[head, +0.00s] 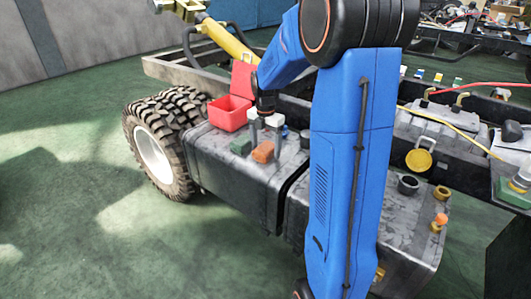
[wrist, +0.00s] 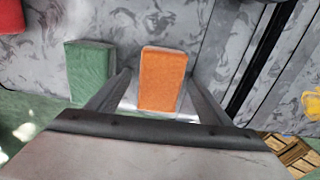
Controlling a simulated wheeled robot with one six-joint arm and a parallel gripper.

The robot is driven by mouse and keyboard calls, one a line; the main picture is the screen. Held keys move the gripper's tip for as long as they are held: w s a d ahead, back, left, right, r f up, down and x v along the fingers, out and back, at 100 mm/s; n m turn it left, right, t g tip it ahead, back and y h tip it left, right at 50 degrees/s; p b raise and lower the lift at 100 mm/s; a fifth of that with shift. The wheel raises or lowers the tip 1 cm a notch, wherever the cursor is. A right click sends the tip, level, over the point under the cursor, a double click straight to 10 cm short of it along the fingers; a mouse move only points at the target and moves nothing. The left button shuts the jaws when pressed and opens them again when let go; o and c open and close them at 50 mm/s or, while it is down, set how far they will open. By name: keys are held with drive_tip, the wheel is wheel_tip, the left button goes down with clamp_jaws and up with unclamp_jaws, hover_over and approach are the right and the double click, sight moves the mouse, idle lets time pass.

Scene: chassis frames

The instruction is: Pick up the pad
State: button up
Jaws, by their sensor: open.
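An orange block-shaped pad (head: 263,152) lies on top of the grey patterned tank, near its front edge. In the wrist view the orange pad (wrist: 162,80) sits between my two fingers, with a small gap showing on each side. A green block (head: 241,147) lies just left of it; it also shows left of my left finger in the wrist view (wrist: 89,70). My gripper (head: 265,135) is open and points down over the orange pad. I cannot tell how far the fingertips are above the tank top.
An open red box (head: 229,113) stands on the tank behind the green block. A large tyre (head: 165,145) is to the left. Right of my arm are a yellow round cap (head: 419,159) and cables. Green floor (head: 80,230) is clear at the left.

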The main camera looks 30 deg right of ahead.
sight(266, 147)
drive_tip(key=shift+f, duration=0.2)
drive_tip(key=c, duration=1.1)
drive_tip(key=shift+c, duration=0.2)
wheel_tip(266, 147, up, 10)
drive_tip(key=shift+r, duration=0.1)
drive_tip(key=o, duration=0.5)
drive_tip(key=c, duration=0.4)
